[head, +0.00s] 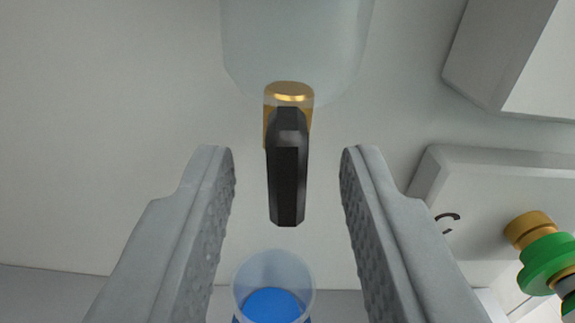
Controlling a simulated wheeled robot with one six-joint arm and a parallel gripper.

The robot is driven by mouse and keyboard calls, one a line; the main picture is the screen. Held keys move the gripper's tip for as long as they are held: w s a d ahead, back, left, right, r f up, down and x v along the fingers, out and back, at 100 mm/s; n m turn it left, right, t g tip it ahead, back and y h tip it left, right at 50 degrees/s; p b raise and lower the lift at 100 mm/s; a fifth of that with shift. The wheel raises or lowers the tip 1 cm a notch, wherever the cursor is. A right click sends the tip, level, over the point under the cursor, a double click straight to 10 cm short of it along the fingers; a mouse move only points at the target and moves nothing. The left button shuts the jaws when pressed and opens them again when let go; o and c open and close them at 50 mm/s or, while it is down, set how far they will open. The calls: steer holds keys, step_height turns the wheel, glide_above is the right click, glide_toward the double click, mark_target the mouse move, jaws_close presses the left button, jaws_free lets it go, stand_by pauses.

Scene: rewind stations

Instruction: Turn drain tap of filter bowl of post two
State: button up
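The filter bowl (295,45) is a translucent rounded bowl at the top centre of the head view, with its upper part cut off by the frame. A brass fitting (289,95) sits at its bottom. The drain tap (288,175) is a black lever on that fitting, pointing down in the picture. My gripper (288,190) is open, with one grey ridged finger on each side of the lever. A visible gap separates each finger from the lever. The post's number is not in view.
A clear cup (274,272) with blue contents is below the lever, at the bottom centre. At the right, a pale box (500,195) carries a brass and green fitting (545,258). Another grey block (510,55) is at the upper right. The left side is a bare pale panel.

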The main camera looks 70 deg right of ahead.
jaws_close()
stand_by(0.3)
steer(key=n, duration=0.8)
steer(key=shift+n, duration=0.3)
steer(key=n, duration=0.4)
steer(key=shift+n, duration=2.2)
